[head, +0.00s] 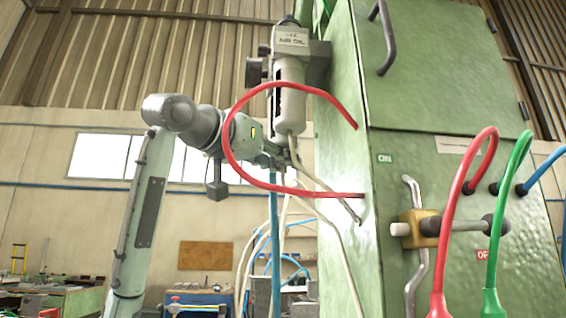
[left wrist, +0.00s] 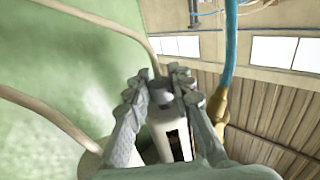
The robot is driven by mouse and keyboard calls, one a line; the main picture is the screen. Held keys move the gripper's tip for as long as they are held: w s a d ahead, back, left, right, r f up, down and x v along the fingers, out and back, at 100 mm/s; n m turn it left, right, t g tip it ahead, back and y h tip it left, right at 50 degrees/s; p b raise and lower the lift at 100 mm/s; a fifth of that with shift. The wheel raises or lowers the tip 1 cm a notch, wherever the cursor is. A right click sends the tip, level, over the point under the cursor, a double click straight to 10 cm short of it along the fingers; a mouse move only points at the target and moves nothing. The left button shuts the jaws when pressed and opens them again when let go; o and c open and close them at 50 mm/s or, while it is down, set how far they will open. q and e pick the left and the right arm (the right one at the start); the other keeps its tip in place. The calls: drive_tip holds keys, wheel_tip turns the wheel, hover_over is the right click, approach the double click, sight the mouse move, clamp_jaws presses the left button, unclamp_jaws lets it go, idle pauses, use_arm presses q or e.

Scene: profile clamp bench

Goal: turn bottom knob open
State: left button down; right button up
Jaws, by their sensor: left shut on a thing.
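A white cylindrical bowl with a dark slot (head: 290,108) hangs under a grey unit marked with a label, on the left side of the green cabinet. In the left wrist view the small dark grey bottom knob (left wrist: 160,91) sits at the end of the white bowl (left wrist: 163,132). My left gripper (head: 286,158) is at the lower end of the bowl. In the wrist view its two fingers (left wrist: 159,84) are closed in around the knob, one on each side. In the head view the knob cannot be made out behind the fingers. My right gripper is not in view.
A red hose (head: 232,115) loops from the green cabinet (head: 345,150) in front of my left arm. Pale hoses (head: 332,240) and a blue hose (head: 276,240) hang below and beside the gripper. A yellow-brown valve block (head: 420,229) is on the cabinet front.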

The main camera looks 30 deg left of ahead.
use_arm(q)
drive_tip(key=shift+h, duration=0.3)
drive_tip(key=m+g+h, duration=0.1)
drive_tip(key=m+h, duration=0.2)
drive_tip(key=h, duration=0.2)
drive_tip(key=shift+m+g, duration=0.4)
drive_tip(key=m+g+h, duration=0.4)
drive_tip(key=h, duration=0.1)
drive_tip(key=shift+r+m+h, duration=0.15)
drive_tip(key=shift+m+h, duration=0.15)
drive_tip(key=m+g+h, duration=0.1)
drive_tip(key=m+g, duration=0.1)
drive_tip(key=g, duration=0.1)
drive_tip(key=m+g+h, duration=0.2)
drive_tip(key=g, duration=0.1)
drive_tip(key=shift+m+g, duration=0.3)
drive_tip(key=shift+g, duration=0.1)
drive_tip(key=shift+m+g+h, duration=0.6)
drive_tip(key=shift+m+g, duration=1)
drive_tip(key=shift+g, duration=0.8)
drive_tip(key=shift+m+g, duration=0.5)
drive_tip(key=shift+g, duration=0.3)
drive_tip(key=c, duration=1.3)
unclamp_jaws()
